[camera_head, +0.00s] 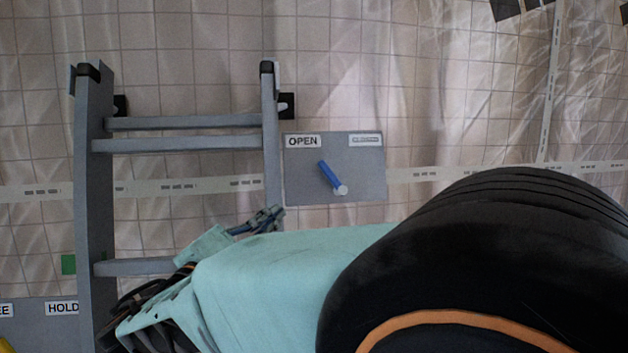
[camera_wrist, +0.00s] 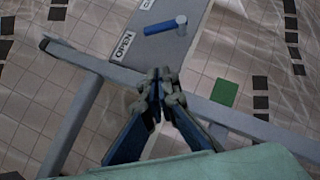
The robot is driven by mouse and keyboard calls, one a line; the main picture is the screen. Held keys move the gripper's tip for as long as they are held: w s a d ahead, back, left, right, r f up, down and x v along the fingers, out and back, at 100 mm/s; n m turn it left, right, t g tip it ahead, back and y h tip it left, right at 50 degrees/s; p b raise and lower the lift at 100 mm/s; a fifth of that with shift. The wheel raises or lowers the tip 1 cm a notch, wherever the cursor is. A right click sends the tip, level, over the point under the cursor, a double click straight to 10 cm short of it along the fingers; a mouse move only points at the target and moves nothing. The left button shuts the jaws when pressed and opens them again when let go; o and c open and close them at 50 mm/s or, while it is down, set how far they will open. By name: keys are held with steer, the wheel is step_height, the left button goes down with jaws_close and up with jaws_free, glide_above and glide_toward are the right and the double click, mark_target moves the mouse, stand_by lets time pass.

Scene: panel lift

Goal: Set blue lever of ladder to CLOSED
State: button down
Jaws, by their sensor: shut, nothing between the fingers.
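The grey panel (camera_head: 362,180) hangs beside the right rail of the grey ladder (camera_head: 92,200) in the head view. Its blue lever (camera_head: 328,173) runs from a pale round pivot up and left, toward the OPEN label (camera_head: 303,141). A label at the panel's upper right is too small to read surely. The blue lever (camera_wrist: 160,28) and the OPEN label (camera_wrist: 123,45) also show at the top of the wrist view. My gripper (camera_head: 276,213) is shut and empty by the ladder's right rail, below and left of the lever and apart from it. It also shows in the wrist view (camera_wrist: 161,76).
A second panel (camera_head: 35,310) with a HOLD label is at the lower left, partly hidden by the ladder. A green square (camera_head: 68,264) is on the tiled wall. My arm covers the lower middle and right.

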steer(key=shift+d, duration=0.1)
steer(key=p, duration=0.1)
glide_toward(314, 181)
steer(key=x, duration=0.3)
steer(key=shift+d+r, duration=0.15)
steer(key=shift+r, duration=0.25)
steer(key=shift+w+d+r, duration=0.3)
steer(key=shift+d+r, duration=0.4)
steer(key=shift+d, duration=0.25)
steer(key=shift+w+d+r+p, duration=0.2)
steer(key=shift+d+r+p, duration=0.1)
steer(key=shift+d, duration=0.1)
